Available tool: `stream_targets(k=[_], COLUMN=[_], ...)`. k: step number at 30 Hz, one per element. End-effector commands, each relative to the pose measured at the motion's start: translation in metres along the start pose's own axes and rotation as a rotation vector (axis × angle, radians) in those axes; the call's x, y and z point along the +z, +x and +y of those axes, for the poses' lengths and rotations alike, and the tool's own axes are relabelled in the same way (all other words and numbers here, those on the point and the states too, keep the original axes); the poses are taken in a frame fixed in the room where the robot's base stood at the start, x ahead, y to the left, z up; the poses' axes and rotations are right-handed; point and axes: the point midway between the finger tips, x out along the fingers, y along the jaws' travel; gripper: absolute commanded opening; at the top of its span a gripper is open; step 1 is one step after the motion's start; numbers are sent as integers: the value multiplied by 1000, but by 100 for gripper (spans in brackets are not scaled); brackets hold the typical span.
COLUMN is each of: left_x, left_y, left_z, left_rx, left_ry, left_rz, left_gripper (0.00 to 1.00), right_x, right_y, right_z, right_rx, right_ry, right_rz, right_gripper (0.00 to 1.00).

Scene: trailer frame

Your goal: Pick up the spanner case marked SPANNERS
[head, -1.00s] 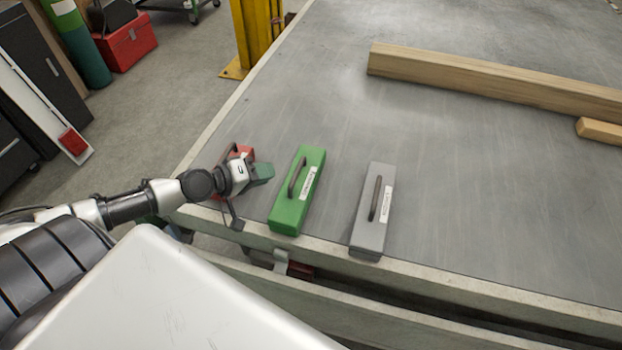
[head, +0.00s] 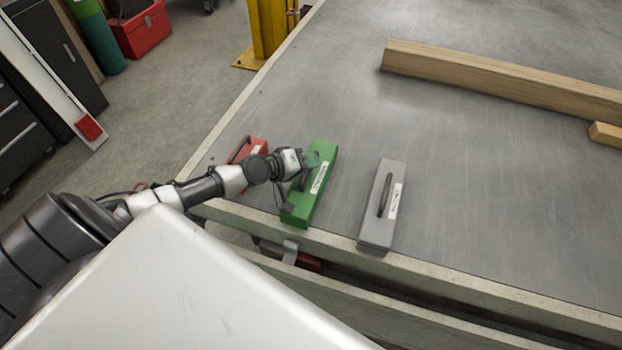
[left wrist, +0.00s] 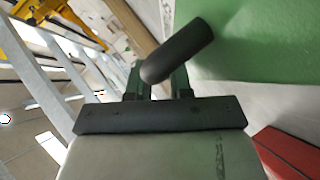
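Three long cases with dark top handles stand on the grey table: a red case (head: 252,150), a green case (head: 322,185) and a grey case (head: 377,225). The green and grey ones bear white labels, too small to read. My left gripper (head: 308,168) is at the green case's handle, covering most of it. In the left wrist view the dark handle (left wrist: 180,50) lies between the parted fingers of the left gripper (left wrist: 158,82), beside the green case (left wrist: 270,45). I see no clear grip on it. My right gripper is out of view.
Timber beams (head: 500,82) lie across the far part of the table (head: 470,200). The raised pale front edge (head: 440,275) runs close to the cases. A yellow post (head: 268,30) stands beyond the left edge. The table right of the grey case is clear.

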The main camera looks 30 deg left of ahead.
Motion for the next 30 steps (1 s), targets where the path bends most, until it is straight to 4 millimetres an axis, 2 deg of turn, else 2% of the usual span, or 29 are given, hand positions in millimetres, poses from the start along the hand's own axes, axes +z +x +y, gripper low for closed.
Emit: stream_targets(k=[5,9,30], left_x=[0,0,0], left_y=[0,0,-1], left_z=[0,0,0], left_rx=[0,0,0], left_ry=[0,0,-1], left_rz=[0,0,1], left_gripper=[19,0,0], right_x=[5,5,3], right_y=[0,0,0], right_z=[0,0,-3], right_rx=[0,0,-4], right_ry=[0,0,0], right_rz=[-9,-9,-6], right_gripper=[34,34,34])
